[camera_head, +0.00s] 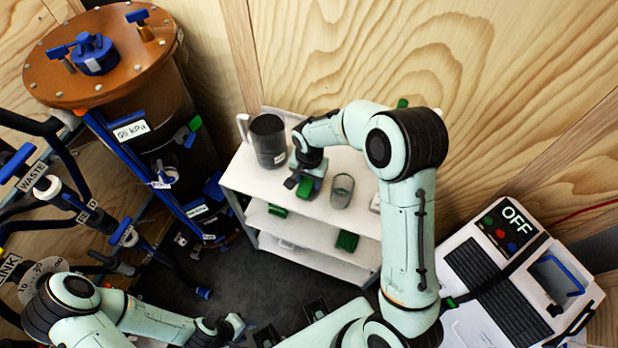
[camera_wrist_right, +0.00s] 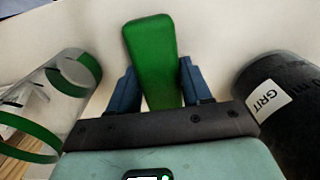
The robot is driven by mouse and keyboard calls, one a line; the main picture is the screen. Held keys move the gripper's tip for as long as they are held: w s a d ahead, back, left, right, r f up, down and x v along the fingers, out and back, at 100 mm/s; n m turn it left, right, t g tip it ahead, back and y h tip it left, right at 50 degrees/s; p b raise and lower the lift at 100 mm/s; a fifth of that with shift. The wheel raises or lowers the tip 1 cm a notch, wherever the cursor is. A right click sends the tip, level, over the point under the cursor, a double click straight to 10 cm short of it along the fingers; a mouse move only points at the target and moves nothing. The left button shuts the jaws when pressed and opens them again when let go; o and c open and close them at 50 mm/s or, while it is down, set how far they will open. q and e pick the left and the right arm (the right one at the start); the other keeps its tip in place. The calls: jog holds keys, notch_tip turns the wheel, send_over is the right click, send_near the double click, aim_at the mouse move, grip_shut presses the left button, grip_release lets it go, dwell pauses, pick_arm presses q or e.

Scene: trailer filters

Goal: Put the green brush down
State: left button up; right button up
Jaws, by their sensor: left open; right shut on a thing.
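The green brush (camera_wrist_right: 152,55) shows in the right wrist view between the two blue fingers of my right gripper (camera_wrist_right: 155,85). My right gripper is shut on it. In the head view the brush (camera_head: 306,187) is at the top of the white shelf unit (camera_head: 245,178), partly hidden by my right gripper (camera_head: 305,178). I cannot tell whether the brush touches the shelf surface. My left gripper (camera_head: 233,327) is open and empty, low in the head view, away from the shelf unit.
A dark jug labelled GRIT (camera_head: 268,140) stands left of the brush, and a grey-green cup-like item (camera_head: 342,190) stands to its right. Green items (camera_head: 347,241) lie on the lower shelf. A brown-lidded tank (camera_head: 100,60) is at left, a white OFF machine (camera_head: 500,280) at right.

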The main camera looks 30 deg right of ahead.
jog(key=shift+f, duration=0.1)
jog(key=o, duration=0.9)
notch_tip(320, 180, up, 12)
jog(key=shift+r+p, duration=0.15)
jog(key=shift+p, duration=0.25)
